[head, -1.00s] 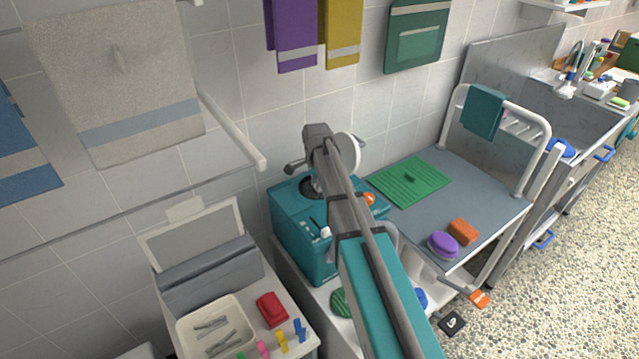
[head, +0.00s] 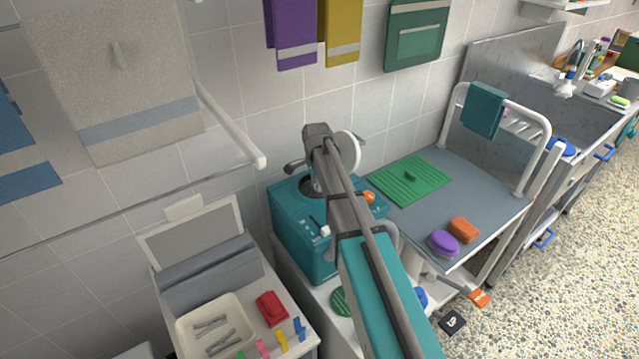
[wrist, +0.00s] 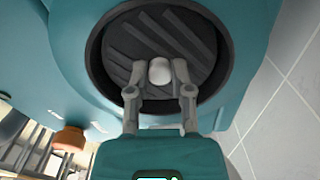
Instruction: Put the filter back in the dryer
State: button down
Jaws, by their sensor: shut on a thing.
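The dryer (head: 300,245) is a teal box against the tiled wall, with a dark round opening in its top. In the wrist view its teal housing (wrist: 70,60) surrounds a dark ring (wrist: 95,62). The filter (wrist: 187,40), a dark grey ribbed disc with a white round knob (wrist: 160,70), lies within that ring. I cannot tell how deep it sits. My gripper (wrist: 160,82) is shut on the knob, one finger on each side. In the head view my arm hides much of the dryer's top and the fingertips are hard to make out.
An orange knob (head: 368,198) is on the dryer's right side. A cream tray (head: 240,335) and red item (head: 271,307) stand front left.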

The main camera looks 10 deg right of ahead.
jog(key=shift+c, duration=2.2)
grip_release()
jog(key=shift+s, duration=0.1)
jog(key=shift+r, duration=0.1)
